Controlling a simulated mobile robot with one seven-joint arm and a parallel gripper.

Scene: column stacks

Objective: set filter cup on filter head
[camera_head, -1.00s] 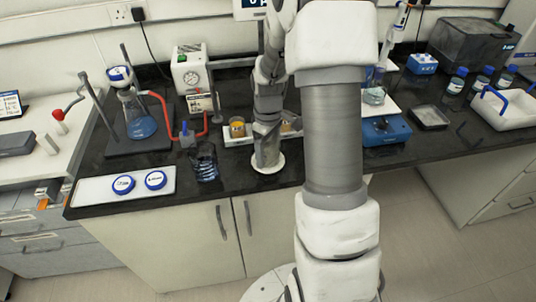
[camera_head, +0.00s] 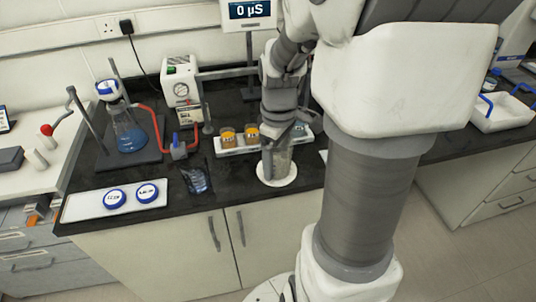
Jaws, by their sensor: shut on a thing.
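My gripper (camera_head: 280,138) points down and is shut on the filter cup (camera_head: 282,161), a clear greyish cylinder. The cup is upright over a round white disc (camera_head: 264,180) near the bench's front edge. I cannot tell whether it touches the disc. My fingers and wrist hide the cup's upper part. The filter head (camera_head: 107,88), a white and blue piece, sits on top of the flask of blue liquid (camera_head: 130,137) at the left, well apart from my gripper.
A red hose (camera_head: 159,118) runs from the flask past a blue valve (camera_head: 179,147). A pump with a gauge (camera_head: 181,80) stands behind. A glass beaker (camera_head: 197,180), a white tray with two blue-rimmed dishes (camera_head: 84,206) and orange-filled cups (camera_head: 228,136) stand nearby. Metal posts flank the flask.

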